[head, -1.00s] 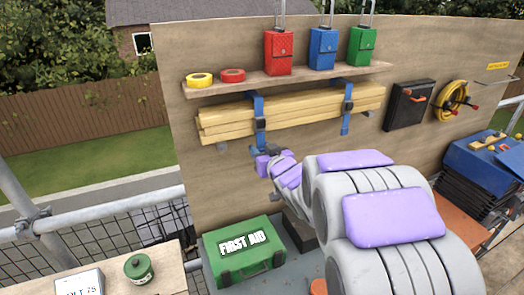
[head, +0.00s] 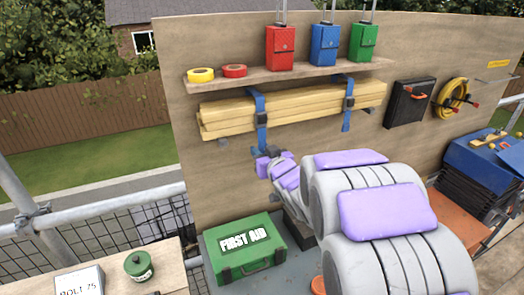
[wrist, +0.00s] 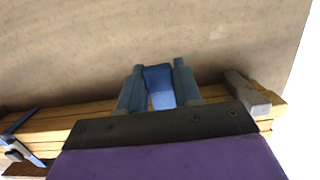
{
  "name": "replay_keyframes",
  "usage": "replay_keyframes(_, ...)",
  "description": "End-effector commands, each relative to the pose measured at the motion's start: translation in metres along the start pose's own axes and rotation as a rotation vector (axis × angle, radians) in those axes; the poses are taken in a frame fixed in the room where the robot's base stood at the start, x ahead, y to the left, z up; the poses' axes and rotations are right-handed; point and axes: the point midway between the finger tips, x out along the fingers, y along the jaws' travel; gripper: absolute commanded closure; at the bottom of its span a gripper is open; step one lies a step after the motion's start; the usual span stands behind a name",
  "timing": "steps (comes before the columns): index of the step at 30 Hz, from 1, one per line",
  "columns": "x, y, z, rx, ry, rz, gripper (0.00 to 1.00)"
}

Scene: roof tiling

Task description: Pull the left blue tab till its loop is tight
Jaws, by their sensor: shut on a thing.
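The left blue strap (head: 261,106) runs around a bundle of timber battens (head: 218,117) on the board and has a dark buckle on its front. My gripper (head: 264,155) is just below the bundle, at the lower end of this strap. In the wrist view, my gripper (wrist: 158,88) is shut on the blue tab (wrist: 158,80), which shows between its two fingers. The head view mostly hides the tab behind the fingers. The right blue strap (head: 347,104) goes around the same bundle, its tail hanging free. I cannot tell how tight the left loop is.
A shelf (head: 300,72) above holds tape rolls and red, blue and green pouches. A green first aid box (head: 244,247) stands below and left of my arm. A black case (head: 409,103) and yellow cable (head: 451,101) hang at right. Bare board lies left of my gripper.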

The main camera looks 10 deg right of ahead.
Motion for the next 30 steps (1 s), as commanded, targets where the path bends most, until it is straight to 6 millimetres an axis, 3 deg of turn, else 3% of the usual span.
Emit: replay_keyframes(30, 0.005, 0.0, 0.039, 0.0, -0.004, 0.0, 0.95)
